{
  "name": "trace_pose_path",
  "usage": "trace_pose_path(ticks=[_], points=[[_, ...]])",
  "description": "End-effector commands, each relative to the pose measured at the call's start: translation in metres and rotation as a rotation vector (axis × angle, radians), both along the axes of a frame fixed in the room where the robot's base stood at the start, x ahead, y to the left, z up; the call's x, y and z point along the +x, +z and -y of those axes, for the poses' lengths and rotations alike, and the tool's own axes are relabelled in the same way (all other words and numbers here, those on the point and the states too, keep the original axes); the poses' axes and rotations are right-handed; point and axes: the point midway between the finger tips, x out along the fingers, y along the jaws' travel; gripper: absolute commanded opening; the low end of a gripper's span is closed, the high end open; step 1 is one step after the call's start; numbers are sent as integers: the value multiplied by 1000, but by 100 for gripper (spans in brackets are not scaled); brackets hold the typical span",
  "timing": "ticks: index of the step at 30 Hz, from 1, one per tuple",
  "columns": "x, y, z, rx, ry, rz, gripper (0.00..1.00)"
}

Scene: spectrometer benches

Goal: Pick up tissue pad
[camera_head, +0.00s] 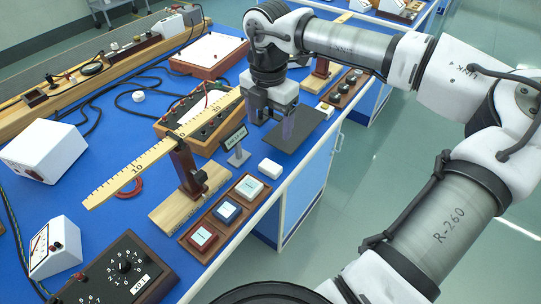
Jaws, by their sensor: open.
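A small white block with rounded edges (270,168) lies on the blue bench top near its front edge; it looks like the tissue pad, though I cannot be sure. The white block is apart from my gripper, nearer the camera. The gripper hides part of the mat and bench behind it. I see nothing between the fingers.
A wooden ruler on a stand (132,172) and a small sign (236,140) stand left of the white block. A black-topped box (198,128) stands left of my gripper. The bench's front edge is close.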

Motion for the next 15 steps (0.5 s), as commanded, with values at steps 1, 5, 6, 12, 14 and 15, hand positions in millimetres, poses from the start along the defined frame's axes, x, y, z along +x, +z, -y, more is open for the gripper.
trace_pose_path(ticks=[1, 5, 6, 12, 14, 15], points=[[-1, -4, 0, 1, 1, -3, 75], [-2, -26, -1, 3, 3, -5, 75], [-1, -34, -1, 3, 2, -4, 75], [-1, -70, -1, 2, 2, -3, 75], [-1, -76, -1, 3, 3, -3, 75], [-1, -80, -1, 3, 3, -1, 75]])
